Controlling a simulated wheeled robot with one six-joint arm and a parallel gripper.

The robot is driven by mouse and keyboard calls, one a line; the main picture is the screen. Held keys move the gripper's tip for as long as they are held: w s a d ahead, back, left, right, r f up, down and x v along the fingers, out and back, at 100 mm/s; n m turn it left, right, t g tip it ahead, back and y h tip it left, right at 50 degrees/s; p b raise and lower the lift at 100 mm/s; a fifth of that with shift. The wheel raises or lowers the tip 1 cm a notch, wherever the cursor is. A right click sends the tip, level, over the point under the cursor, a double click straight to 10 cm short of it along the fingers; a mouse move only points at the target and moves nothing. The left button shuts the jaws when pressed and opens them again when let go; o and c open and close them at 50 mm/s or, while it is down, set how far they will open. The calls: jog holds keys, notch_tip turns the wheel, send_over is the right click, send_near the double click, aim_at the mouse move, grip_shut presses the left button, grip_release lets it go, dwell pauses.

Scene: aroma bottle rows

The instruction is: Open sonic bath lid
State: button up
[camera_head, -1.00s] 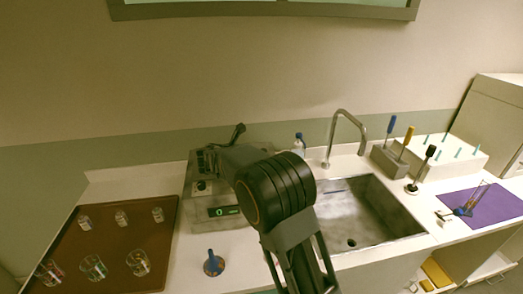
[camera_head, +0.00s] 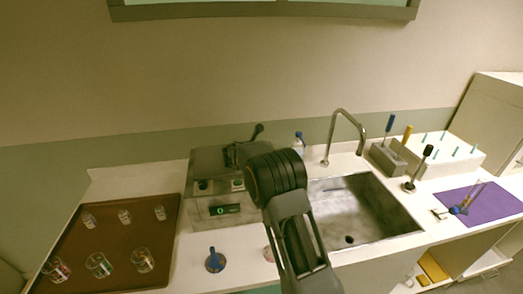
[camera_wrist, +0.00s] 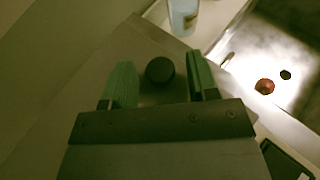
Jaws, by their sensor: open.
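The sonic bath (camera_head: 203,208) is a grey metal box with a green-lit display, left of the sink in the head view. Its grey lid (camera_wrist: 75,80) looks shut and fills much of the wrist view. A dark round knob (camera_wrist: 160,70) shows on the lid. My gripper (camera_wrist: 162,82) is open, with one green finger on each side of the knob. I see a gap between the knob and each finger. I cannot tell how high the fingers are above the lid. In the head view, my arm hides part of the bath's right side, and the fingers are not clear.
The sink (camera_head: 365,215) with a tall faucet (camera_head: 343,125) is right of the bath. A bottle with a blue cap (camera_head: 298,144) stands behind. A brown tray (camera_head: 118,235) with several beakers is at left. A blue-topped item (camera_head: 215,261) stands in front of the bath.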

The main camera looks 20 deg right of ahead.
grip_shut()
dwell(0.3)
